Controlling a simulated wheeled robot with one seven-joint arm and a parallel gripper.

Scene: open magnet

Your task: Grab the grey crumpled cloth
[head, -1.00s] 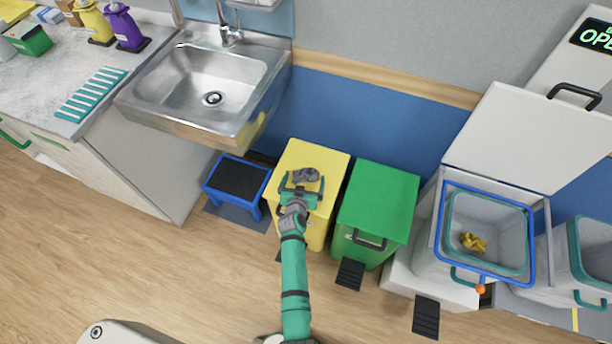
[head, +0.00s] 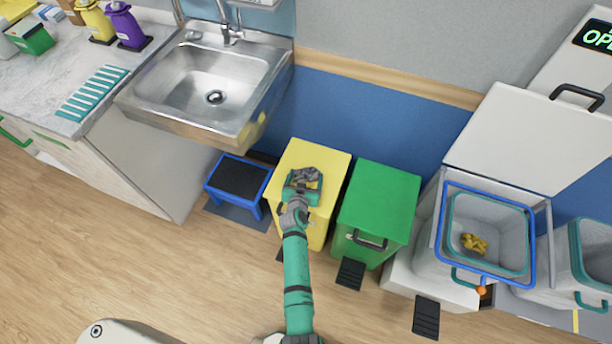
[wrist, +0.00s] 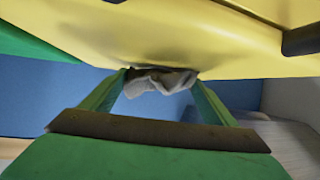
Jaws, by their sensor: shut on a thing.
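The grey crumpled cloth (head: 305,175) is at the top of the yellow bin (head: 328,166). In the wrist view the cloth (wrist: 160,81) sits between my two green fingers, against the yellow surface. My gripper (head: 303,180) is shut on the cloth, with a finger on each side of it. Whether the cloth still touches the lid cannot be told. Part of the cloth is hidden by my gripper in the head view.
A green bin (head: 385,195) stands right of the yellow one, and a blue step stool (head: 238,178) stands left. Further right, an open bin (head: 488,222) holds a yellow crumpled thing (head: 474,243). The sink (head: 205,85) is above left.

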